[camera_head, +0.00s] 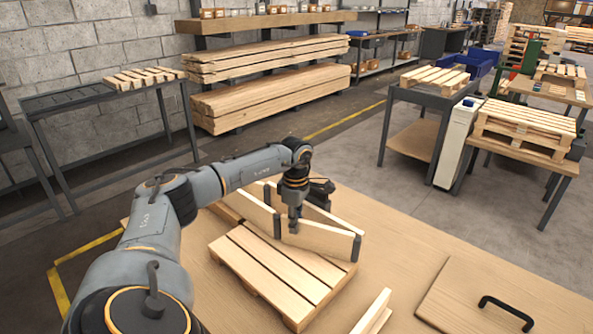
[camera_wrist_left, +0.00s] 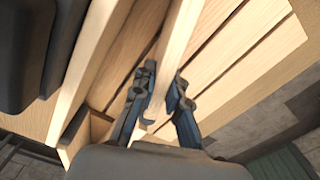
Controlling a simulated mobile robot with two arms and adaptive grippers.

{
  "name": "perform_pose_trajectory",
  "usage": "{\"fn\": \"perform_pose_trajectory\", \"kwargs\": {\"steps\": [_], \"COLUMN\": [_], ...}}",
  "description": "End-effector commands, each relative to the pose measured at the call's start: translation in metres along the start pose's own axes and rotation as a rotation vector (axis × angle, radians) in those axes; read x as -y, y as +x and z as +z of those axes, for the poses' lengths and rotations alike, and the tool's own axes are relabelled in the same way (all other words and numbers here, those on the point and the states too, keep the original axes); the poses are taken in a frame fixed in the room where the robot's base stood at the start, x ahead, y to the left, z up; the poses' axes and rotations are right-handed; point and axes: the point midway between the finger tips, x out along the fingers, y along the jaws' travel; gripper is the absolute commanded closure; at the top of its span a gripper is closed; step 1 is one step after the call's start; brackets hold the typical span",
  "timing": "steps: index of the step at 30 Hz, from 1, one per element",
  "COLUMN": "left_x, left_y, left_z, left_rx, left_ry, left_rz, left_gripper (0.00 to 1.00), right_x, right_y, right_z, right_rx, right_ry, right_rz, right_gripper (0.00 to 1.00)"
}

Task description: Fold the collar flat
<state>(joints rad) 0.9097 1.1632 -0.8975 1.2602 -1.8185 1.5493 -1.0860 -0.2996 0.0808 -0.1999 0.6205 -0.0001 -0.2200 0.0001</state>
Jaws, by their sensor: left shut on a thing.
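The wooden collar (camera_head: 325,240) stands on edge on a slatted pallet (camera_head: 265,268), its boards joined by dark corner hinges. It looks skewed, with its boards at slanting angles, and lies over the rear part of the pallet. My left gripper (camera_head: 293,226) points down at the collar's near side, by a corner hinge. In the left wrist view its fingers (camera_wrist_left: 163,92) sit on either side of a collar board (camera_wrist_left: 178,45), shut on it. The gripper and wrist hide part of the collar's far side. My right gripper is in neither view.
The pallet rests on a wooden worktop (camera_head: 410,250). The worktop between the collar and panel is clear. Tables with pallets stand beyond.

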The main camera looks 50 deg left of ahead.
Motion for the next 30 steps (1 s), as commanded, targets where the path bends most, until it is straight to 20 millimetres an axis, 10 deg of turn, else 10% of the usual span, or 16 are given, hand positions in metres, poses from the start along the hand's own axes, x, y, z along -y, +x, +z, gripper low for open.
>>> {"fn": "perform_pose_trajectory", "kwargs": {"steps": [12,13,16,30], "left_x": [-0.004,-0.004,-0.003,-0.003], "left_y": [-0.002,-0.003,-0.002,-0.019], "left_z": [0.000,0.000,0.000,0.000], "left_rx": [-0.001,0.000,0.000,0.001], "left_ry": [0.010,0.010,0.010,0.008], "left_rz": [0.012,0.013,0.012,0.009], "left_gripper": [1.00,0.80,0.63,0.63], "right_x": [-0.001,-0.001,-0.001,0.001], "right_y": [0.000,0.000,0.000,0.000], "right_z": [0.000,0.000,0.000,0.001], "right_rx": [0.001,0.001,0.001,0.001], "right_ry": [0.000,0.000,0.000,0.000], "right_rz": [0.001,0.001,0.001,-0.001], "right_gripper": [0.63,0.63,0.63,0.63]}}
